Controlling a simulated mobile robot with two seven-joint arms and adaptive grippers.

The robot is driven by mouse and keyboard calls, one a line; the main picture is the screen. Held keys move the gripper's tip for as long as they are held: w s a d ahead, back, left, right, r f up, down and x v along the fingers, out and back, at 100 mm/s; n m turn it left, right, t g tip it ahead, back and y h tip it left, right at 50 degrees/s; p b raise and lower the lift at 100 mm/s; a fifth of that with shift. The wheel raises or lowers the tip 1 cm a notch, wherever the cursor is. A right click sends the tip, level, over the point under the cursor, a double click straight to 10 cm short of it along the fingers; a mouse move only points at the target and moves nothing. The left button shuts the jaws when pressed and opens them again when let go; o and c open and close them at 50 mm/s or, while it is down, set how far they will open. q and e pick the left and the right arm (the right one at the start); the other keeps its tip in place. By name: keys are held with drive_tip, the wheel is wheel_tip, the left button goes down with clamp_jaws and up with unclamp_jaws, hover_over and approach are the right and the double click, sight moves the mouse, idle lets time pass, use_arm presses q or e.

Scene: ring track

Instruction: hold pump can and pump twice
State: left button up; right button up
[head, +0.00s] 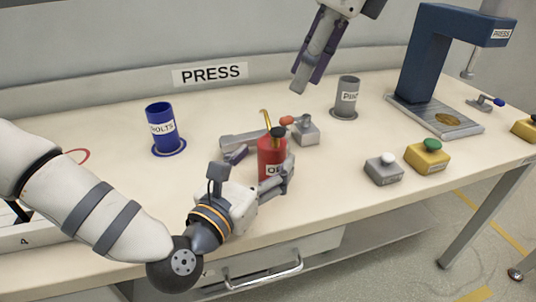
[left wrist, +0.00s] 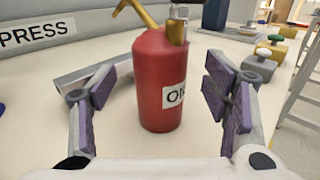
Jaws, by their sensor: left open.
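In the left wrist view the can (left wrist: 158,85) is between the two fingers, with a gap on each side. My left gripper (head: 262,170) is open around the can and low near the table. Its purple pads also show in the left wrist view (left wrist: 165,100). My right gripper (head: 306,85) hangs in the air above and behind the can, pointing down. Its fingers look close together, but I cannot tell whether they are shut.
A blue bolts cup (head: 162,130) stands at the left and a grey cup (head: 345,98) behind right. A lever fixture (head: 304,130) is just behind the can. Grey (head: 384,168) and yellow (head: 427,157) button boxes and a blue press (head: 424,60) are at the right.

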use_arm(q)
drive_tip(key=shift+x, duration=1.9)
drive_tip(key=c, duration=1.4)
use_arm(e)
drive_tip(key=shift+c, duration=0.3)
clamp_jaws()
